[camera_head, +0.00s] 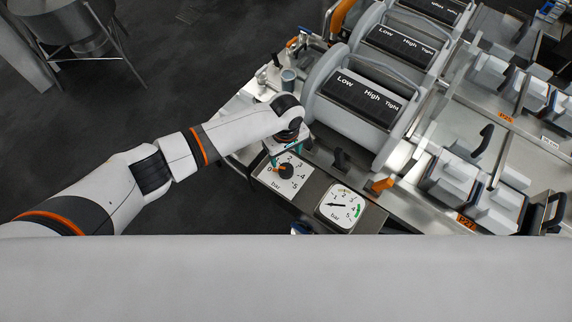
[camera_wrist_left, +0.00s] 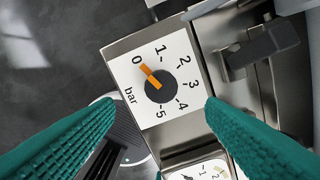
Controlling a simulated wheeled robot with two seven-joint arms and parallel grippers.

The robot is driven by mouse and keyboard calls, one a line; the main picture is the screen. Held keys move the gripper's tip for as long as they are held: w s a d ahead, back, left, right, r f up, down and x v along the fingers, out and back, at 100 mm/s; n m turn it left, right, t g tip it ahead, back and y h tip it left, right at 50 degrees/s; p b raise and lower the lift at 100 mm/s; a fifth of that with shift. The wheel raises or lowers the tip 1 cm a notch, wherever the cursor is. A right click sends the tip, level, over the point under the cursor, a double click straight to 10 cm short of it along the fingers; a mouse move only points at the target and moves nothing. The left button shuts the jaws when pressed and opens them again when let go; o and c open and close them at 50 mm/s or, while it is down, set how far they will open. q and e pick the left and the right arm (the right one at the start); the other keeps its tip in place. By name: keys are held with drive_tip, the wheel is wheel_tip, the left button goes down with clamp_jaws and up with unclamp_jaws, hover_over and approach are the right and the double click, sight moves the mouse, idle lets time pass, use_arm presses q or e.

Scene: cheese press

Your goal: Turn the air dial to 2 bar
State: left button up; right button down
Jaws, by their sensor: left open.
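The air dial (camera_head: 285,171) is a dark round knob with an orange pointer on a white plate marked 0 to 5 bar. In the left wrist view the dial (camera_wrist_left: 160,86) shows its pointer at 0. My left gripper (camera_head: 287,154) is over the dial plate, its teal fingers partly hidden under the wrist. In the left wrist view the open fingers (camera_wrist_left: 160,106) are spread to either side of the knob, apart from it, with nothing between them. My right gripper is not in view.
A round pressure gauge (camera_head: 341,209) in bar sits to the right of the dial on the same panel. A black lever (camera_wrist_left: 262,50) stands beside the dial plate. Grey press drums (camera_head: 358,100) marked Low, High, Tight stand behind. White blocks (camera_head: 466,185) line the right.

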sight(286, 169)
use_arm(q)
wheel_tip(286, 169, down, 9)
drive_tip(key=shift+r+b, duration=0.1)
drive_tip(key=shift+b, duration=0.4)
drive_tip(key=shift+w, duration=0.1)
drive_tip(key=c, duration=1)
